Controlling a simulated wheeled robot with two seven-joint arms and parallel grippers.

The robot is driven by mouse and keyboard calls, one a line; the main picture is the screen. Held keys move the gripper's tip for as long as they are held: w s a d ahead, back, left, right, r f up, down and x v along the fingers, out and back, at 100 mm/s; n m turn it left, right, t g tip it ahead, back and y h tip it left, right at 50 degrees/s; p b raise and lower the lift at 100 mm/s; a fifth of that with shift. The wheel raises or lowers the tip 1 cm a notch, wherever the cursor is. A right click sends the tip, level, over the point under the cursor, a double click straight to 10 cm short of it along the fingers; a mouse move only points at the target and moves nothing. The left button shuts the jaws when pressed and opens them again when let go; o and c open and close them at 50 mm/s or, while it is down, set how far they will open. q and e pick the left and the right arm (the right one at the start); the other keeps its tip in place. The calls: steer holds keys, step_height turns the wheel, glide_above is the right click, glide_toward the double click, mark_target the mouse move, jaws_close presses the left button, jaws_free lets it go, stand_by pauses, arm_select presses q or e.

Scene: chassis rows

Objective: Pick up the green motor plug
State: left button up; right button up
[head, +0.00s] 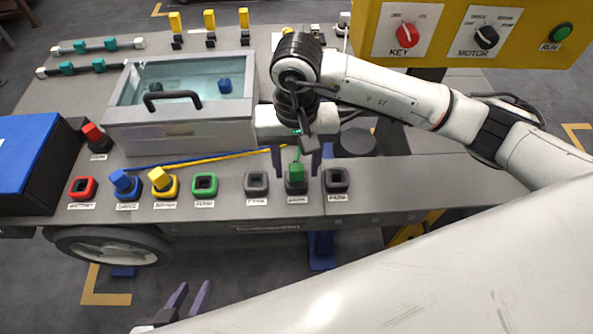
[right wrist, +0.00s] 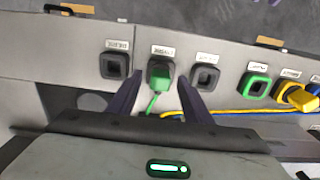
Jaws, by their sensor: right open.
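The green motor plug (head: 297,172) stands in a dark socket near the front edge of the grey chassis top, with a green cable rising from it. In the right wrist view the green plug (right wrist: 160,76) sits in its socket between and beyond the fingertips. My right gripper (head: 296,163) is above the plug, fingers pointing down, open and holding nothing; its fingers (right wrist: 157,90) lie on either side of the green cable. My left gripper (head: 188,299) is low in front of the chassis, its two fingers apart and empty.
Empty dark sockets (head: 256,184) and (head: 337,181) flank the plug. A green-rimmed socket (head: 204,185), yellow plug (head: 162,181) and blue plug (head: 123,183) lie further left. A clear-lidded box (head: 180,128) stands behind. A yellow control panel (head: 470,35) overhangs the right.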

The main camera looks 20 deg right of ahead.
steer(key=shift+f, duration=0.5)
jaws_close()
steer(key=shift+r, duration=0.1)
